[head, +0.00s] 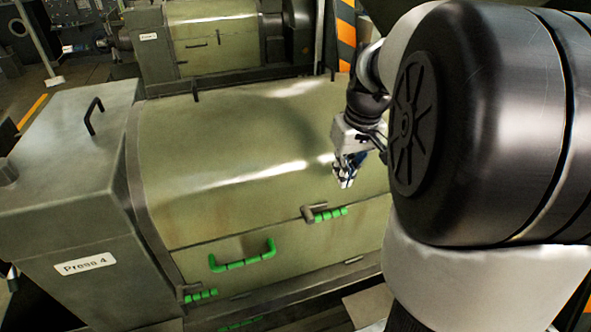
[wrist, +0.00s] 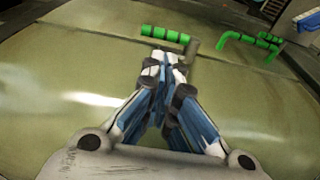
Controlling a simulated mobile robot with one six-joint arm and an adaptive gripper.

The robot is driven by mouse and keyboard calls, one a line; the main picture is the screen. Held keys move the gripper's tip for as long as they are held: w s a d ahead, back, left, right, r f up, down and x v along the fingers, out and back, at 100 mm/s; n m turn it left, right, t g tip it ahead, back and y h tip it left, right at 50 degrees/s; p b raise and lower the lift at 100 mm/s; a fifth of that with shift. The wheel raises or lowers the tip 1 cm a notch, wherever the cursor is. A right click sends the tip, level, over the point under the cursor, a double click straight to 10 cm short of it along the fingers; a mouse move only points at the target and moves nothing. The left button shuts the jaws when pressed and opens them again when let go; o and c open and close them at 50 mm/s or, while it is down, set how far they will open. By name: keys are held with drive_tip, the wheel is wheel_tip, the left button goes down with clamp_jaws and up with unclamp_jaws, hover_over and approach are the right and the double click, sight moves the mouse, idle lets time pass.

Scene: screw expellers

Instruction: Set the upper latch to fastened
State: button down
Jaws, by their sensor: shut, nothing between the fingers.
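The upper latch (head: 330,214) is a short grey lever with a green ribbed grip on the front of the green press. Its grip points right from a grey pivot, roughly along the seam between the cover and the lower panel. It also shows in the wrist view (wrist: 166,35), just beyond the fingertips. My gripper (head: 346,183) is shut and empty, above and slightly right of the latch in the head view. Its closed fingertips (wrist: 165,57) appear close to the latch in the wrist view; I cannot tell whether they touch.
A green bar handle (head: 243,258) sits on the panel below and left of the latch. A lower green-gripped latch (head: 201,295) is near the panel's bottom left. A label, "Press 4" (head: 85,263), is on the end housing. Another press (head: 215,40) stands behind.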

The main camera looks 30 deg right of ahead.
drive_tip(key=f, duration=0.3)
drive_tip(key=w+f, duration=0.1)
drive_tip(key=f, duration=0.3)
drive_tip(key=w+f, duration=0.1)
drive_tip(key=f, duration=0.3)
drive_tip(key=shift+w+d+f, duration=0.15)
drive_tip(key=shift+d+f, duration=0.05)
drive_tip(key=shift+f, duration=0.05)
